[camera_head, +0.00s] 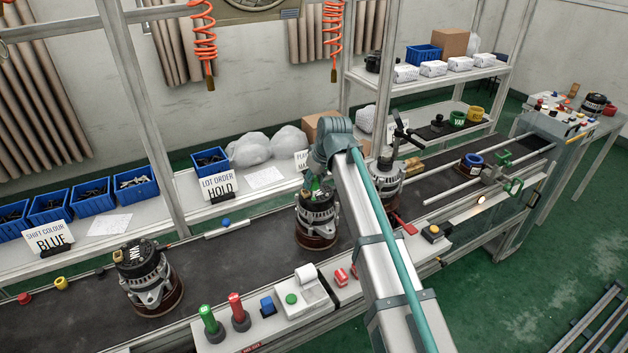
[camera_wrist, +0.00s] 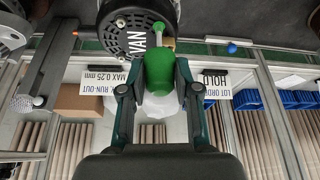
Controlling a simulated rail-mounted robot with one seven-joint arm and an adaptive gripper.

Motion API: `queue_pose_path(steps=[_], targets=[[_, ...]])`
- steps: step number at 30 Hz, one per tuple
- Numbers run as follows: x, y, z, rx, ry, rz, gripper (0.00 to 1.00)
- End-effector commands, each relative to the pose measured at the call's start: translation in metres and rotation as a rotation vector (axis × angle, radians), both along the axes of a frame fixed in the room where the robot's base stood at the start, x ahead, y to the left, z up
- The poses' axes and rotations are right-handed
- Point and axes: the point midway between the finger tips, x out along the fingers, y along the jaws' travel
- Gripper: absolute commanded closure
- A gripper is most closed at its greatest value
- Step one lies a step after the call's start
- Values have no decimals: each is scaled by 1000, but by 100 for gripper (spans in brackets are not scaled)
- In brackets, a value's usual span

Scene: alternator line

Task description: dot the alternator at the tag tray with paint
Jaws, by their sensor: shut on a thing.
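My gripper (camera_wrist: 160,88) is shut on a green paint marker (camera_wrist: 160,68); its narrow end points at an alternator marked VAN (camera_wrist: 128,22). In the head view my gripper (camera_head: 313,186) is above this alternator (camera_head: 318,214), which stands upright on a brown round base on the belt. I cannot tell whether the marker touches it. Another alternator marked VAN (camera_head: 143,264) stands at the left, and a third (camera_head: 386,182) stands right of my gripper, partly behind my arm. I cannot make out which part is the tag tray.
A green marker (camera_head: 210,320), a red marker (camera_head: 238,310) and a blue block (camera_head: 268,306) are on the front rail. Signs read SHIFT COLOUR BLUE (camera_head: 48,238) and LOT ORDER HOLD (camera_head: 220,187). The belt (camera_head: 230,262) is clear between the left and middle alternators.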

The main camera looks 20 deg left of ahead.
Motion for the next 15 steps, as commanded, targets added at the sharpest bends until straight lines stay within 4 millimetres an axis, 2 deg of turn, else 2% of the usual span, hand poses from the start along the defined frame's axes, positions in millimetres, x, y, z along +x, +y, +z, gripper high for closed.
queue_pose_path(steps=[5,15], targets=[[0,0,4,-1,1,0,94],[0,0,28,0,0,0,94]])
